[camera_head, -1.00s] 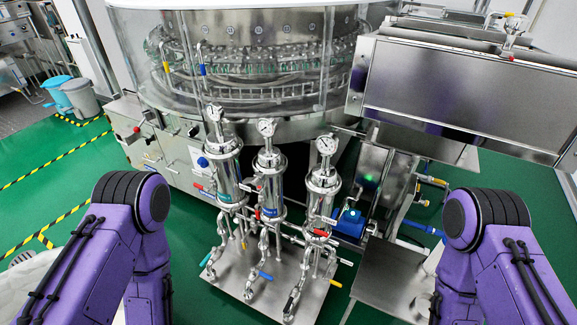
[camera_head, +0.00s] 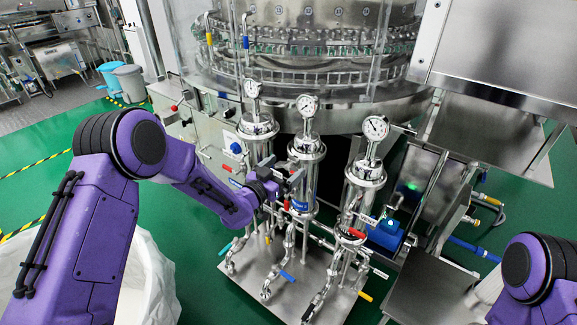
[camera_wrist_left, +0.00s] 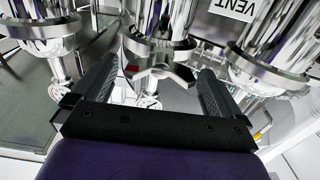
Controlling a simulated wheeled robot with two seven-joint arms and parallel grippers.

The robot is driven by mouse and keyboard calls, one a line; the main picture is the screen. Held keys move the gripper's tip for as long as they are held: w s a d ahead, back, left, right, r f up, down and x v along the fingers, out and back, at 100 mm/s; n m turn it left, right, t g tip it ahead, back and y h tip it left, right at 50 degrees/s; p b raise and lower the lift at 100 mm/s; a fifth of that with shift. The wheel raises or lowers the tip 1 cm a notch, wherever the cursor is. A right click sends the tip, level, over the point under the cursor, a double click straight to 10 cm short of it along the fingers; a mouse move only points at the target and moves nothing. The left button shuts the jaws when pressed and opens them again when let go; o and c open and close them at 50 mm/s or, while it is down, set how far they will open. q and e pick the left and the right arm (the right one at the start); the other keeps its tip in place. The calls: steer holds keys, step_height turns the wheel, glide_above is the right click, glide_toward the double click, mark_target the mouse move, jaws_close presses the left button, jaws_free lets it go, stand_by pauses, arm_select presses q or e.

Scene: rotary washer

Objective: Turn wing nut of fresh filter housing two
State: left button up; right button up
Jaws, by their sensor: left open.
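Three upright polished steel filter housings with round gauges stand in a row in the head view: the left one (camera_head: 258,126), the middle one (camera_head: 307,148) and the right one (camera_head: 363,172). In the left wrist view, my left gripper's two dark fingers (camera_wrist_left: 155,90) stand apart on either side of a metal wing nut (camera_wrist_left: 165,74). The wing nut sits in front of the housing's clamp ring (camera_wrist_left: 158,45); I cannot tell whether the fingers touch it. My right gripper is out of view.
The housings stand on a steel base plate (camera_head: 335,285) with pipes and coloured valve handles. A blue pump (camera_head: 386,234) is to their right. The rotary washer (camera_head: 310,60) rises behind. A white bag-lined bin (camera_head: 150,275) stands below my left arm.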

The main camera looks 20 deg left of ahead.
arm_select(q)
steer(key=shift+x, duration=1.35)
steer(key=c, duration=1.1)
steer(key=shift+o, duration=0.2)
